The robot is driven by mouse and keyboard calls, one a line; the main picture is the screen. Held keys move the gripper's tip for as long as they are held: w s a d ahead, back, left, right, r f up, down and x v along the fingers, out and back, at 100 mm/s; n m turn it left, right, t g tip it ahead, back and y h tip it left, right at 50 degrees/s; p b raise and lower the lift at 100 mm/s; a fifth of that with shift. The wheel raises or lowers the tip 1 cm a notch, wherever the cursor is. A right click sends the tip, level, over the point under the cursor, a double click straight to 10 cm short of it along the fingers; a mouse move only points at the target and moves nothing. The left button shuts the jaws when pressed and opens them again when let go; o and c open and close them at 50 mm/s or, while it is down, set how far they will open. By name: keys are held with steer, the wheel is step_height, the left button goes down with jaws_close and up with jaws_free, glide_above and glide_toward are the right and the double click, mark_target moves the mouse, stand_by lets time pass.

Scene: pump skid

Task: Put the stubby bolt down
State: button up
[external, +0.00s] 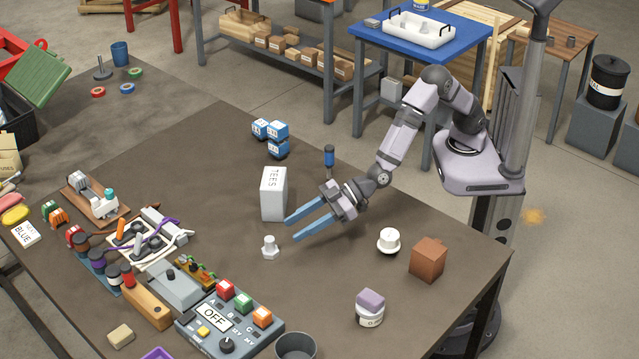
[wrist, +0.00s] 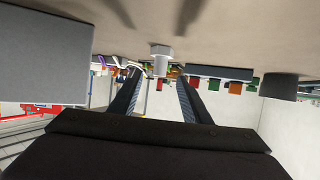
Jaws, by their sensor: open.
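The stubby bolt (external: 270,246), pale grey with a wide hex flange at its base, stands upright on the brown table (external: 360,215). My gripper (external: 288,229) is open, with its two blue fingers spread and nothing between them. In the external view the fingertips point toward the bolt from its upper right and look apart from it. In the upside-down wrist view, the bolt (wrist: 161,58) shows beyond the fingertips, roughly midway between the two fingers (wrist: 158,86).
A white box marked TEES (external: 273,194) stands close behind the bolt. A blue-handled screwdriver (external: 329,158) is behind my gripper. A control box marked OFF (external: 230,325) and a dark cup (external: 295,346) lie toward the front.

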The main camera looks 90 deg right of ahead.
mark_target(270, 247)
steer(key=shift+p+x, duration=0.75)
steer(key=shift+x, duration=2.5)
steer(key=shift+r, duration=0.1)
steer(key=shift+c, duration=0.5)
steer(key=shift+a, duration=0.1)
jaws_close()
